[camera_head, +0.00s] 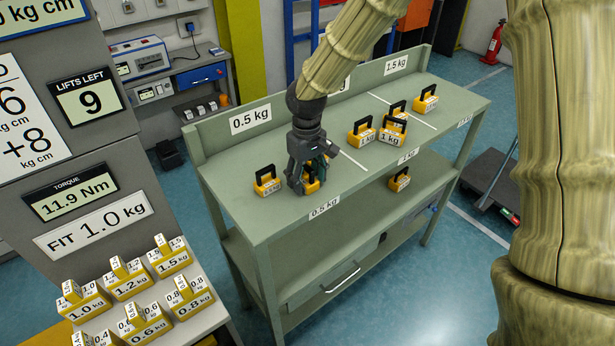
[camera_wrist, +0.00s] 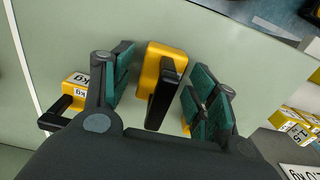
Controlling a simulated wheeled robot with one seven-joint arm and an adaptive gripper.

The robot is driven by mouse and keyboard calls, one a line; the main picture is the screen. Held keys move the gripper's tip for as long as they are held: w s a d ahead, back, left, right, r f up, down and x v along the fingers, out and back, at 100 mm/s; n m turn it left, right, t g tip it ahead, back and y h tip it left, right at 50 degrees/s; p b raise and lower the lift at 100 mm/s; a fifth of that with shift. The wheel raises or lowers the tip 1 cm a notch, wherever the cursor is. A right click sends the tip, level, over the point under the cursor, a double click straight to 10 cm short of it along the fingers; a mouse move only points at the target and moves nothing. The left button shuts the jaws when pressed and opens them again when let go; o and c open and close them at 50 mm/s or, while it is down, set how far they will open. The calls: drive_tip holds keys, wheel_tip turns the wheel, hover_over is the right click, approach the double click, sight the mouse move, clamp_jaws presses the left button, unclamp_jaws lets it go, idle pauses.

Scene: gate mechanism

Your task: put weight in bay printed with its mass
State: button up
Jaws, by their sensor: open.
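My gripper (camera_head: 308,178) points down over the left bay of the green bench (camera_head: 235,205), where the plates read 0.5 kg. Its fingers are open and stand on both sides of a yellow weight (camera_wrist: 160,62) with a black handle. In the head view this weight (camera_head: 312,186) is mostly hidden by the fingers, and I cannot read its label. Another yellow weight (camera_head: 267,186) stands to its left in the same bay. Several weights stand farther right, including one marked 1 kg (camera_head: 362,138) and one at the far right (camera_head: 426,104).
White lines (camera_head: 402,110) divide the bench top; a plate reads 1.5 kg (camera_head: 396,64). One weight (camera_head: 399,182) is on the lower shelf. At left, a console shows torque 11.9 Nm (camera_head: 72,198) above several marked yellow weights (camera_head: 147,328). A fire extinguisher (camera_head: 492,45) stands behind.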

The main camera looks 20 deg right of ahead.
sight(307, 166)
wheel_tip(307, 166, up, 12)
drive_tip(key=shift+f+b, duration=0.15)
drive_tip(key=shift+b, duration=0.85)
